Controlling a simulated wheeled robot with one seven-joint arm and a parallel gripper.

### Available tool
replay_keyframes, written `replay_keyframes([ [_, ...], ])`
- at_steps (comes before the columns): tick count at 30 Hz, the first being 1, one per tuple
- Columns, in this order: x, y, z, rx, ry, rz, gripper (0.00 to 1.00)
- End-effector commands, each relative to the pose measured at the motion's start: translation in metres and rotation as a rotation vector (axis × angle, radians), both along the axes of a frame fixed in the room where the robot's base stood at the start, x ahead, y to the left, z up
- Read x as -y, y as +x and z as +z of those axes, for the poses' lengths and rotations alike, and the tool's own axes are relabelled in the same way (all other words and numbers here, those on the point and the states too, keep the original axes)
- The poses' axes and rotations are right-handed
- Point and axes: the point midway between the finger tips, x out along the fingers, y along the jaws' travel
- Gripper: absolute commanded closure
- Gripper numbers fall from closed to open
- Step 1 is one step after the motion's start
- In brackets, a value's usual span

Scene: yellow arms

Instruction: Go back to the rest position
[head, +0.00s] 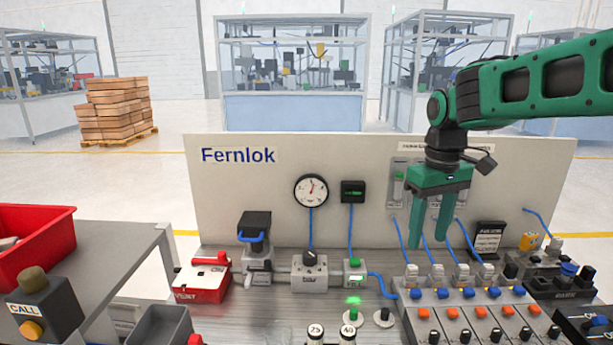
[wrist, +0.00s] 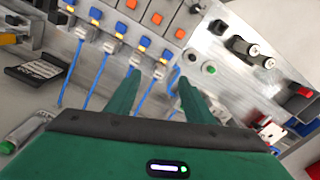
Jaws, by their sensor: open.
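My gripper (head: 430,235) is green and hangs from the green arm at the right in the head view, fingers pointing down. It is above the back of the valve row (head: 470,300), in front of the white Fernlok panel (head: 245,200). In the wrist view my gripper's two fingers (wrist: 158,90) are apart with nothing between them. Blue hoses and the row of blue and orange buttons lie beyond them. I cannot tell whether a fingertip touches a hose.
A gauge (head: 311,190), a small black display (head: 353,191) and a red box (head: 203,278) are on the station. A red bin (head: 35,240) and a CALL button box (head: 45,305) stand at the left. The space above the bench's left half is clear.

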Motion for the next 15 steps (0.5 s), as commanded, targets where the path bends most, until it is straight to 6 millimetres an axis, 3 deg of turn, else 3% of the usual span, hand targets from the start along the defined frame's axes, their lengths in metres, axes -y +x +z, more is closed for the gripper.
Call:
replay_keyframes([
  [1,0.026,-0.022,-0.003,0.000,0.002,-0.085,0.52],
  [6,0.091,-0.099,-0.024,-0.002,0.004,-0.361,0.52],
  [10,0.125,-0.163,-0.045,-0.004,0.006,-0.566,0.52],
  [15,0.145,-0.232,-0.075,-0.010,0.006,-0.777,0.52],
])
